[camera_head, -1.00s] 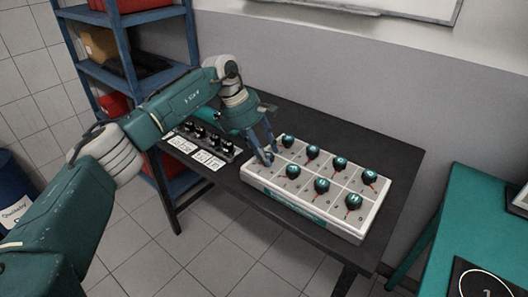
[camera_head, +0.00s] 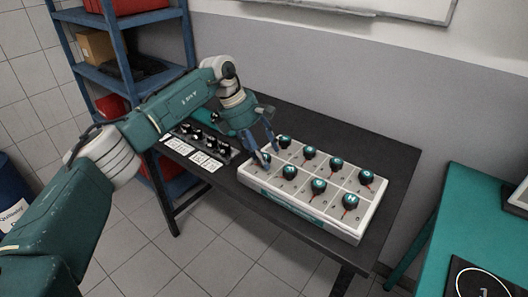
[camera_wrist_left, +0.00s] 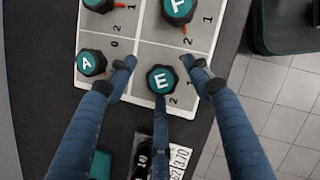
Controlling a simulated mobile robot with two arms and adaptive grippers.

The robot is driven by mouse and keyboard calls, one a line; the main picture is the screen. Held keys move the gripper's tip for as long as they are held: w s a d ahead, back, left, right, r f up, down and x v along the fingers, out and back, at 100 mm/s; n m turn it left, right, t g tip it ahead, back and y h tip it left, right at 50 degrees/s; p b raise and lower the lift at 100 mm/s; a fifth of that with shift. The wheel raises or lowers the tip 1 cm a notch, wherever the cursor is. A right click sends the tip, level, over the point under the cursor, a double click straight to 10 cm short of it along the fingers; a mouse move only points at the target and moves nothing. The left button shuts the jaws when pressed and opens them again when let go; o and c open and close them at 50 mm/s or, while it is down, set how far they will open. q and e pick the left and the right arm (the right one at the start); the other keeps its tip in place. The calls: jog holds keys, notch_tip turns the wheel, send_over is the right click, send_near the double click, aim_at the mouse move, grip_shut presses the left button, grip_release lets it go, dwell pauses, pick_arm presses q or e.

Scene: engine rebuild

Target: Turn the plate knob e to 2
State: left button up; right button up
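The white control plate (camera_head: 300,212) lies on the dark table and carries two rows of dark knobs with teal lettered caps. Knob E (camera_wrist_left: 162,79) is at its near left corner, with knob A (camera_wrist_left: 90,63) and knob F (camera_wrist_left: 177,8) beside it. My left gripper (camera_head: 269,157) is over that corner. In the left wrist view its blue fingers stand apart on both sides of knob E, with gaps showing, and a third finger lies below the knob. The numbers 2 and 1 show near knob E; its pointer is hidden. My right gripper is not in view.
A black panel with small knobs and white printed cards (camera_head: 205,162) lies left of the plate. A blue shelf (camera_head: 119,85) stands behind at the left, and a teal table (camera_head: 460,215) at the right. The dark table (camera_head: 385,150) is clear behind the plate.

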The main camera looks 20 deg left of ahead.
pick_arm(q)
jog(key=v, duration=1.2)
